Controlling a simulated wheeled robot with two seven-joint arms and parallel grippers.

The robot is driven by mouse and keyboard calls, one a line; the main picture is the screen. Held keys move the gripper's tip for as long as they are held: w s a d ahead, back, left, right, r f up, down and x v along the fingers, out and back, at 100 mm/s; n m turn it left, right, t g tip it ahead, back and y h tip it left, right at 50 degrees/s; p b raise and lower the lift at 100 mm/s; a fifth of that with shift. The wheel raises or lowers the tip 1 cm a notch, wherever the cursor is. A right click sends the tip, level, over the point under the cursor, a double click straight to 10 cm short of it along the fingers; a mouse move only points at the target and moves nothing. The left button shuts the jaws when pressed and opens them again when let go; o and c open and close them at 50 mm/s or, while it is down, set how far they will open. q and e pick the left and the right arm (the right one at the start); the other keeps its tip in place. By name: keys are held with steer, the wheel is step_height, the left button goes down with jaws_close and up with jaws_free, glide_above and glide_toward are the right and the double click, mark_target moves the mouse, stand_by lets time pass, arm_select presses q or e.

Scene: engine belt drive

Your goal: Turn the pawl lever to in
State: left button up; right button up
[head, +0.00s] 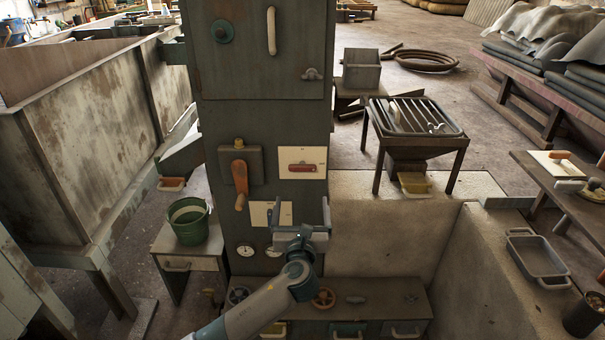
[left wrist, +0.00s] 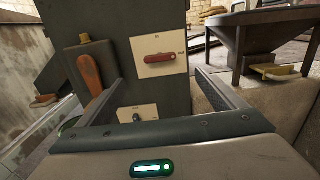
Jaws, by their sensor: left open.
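On the dark column (head: 265,118), a red lever (head: 302,168) lies about level on a white plate (head: 290,155). A smaller white plate (head: 258,214) below carries a dark knob (left wrist: 137,117). I cannot tell for sure which is the pawl lever. My left gripper (head: 298,207) is open and empty, below the red lever and in front of the column, its fingers apart from everything. My right gripper is out of view.
Two gauges (head: 245,251) and a low bench with handwheels (head: 323,298) sit below. A green bucket (head: 188,221) stands on a small table at left. A barred table (head: 415,118) stands at right, behind a low pale wall (head: 390,240).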

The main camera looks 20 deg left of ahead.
arm_select(q)
glide_toward(302, 170)
steer(key=x, duration=0.6)
steer(key=shift+w, duration=0.1)
steer(key=shift+w+a, duration=0.15)
steer(key=shift+w, duration=0.55)
steer(key=shift+w+a, duration=0.1)
steer(key=shift+w, duration=0.15)
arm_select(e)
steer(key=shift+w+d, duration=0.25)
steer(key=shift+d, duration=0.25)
arm_select(q)
steer(key=shift+b, duration=0.3)
steer(key=c, duration=1.1)
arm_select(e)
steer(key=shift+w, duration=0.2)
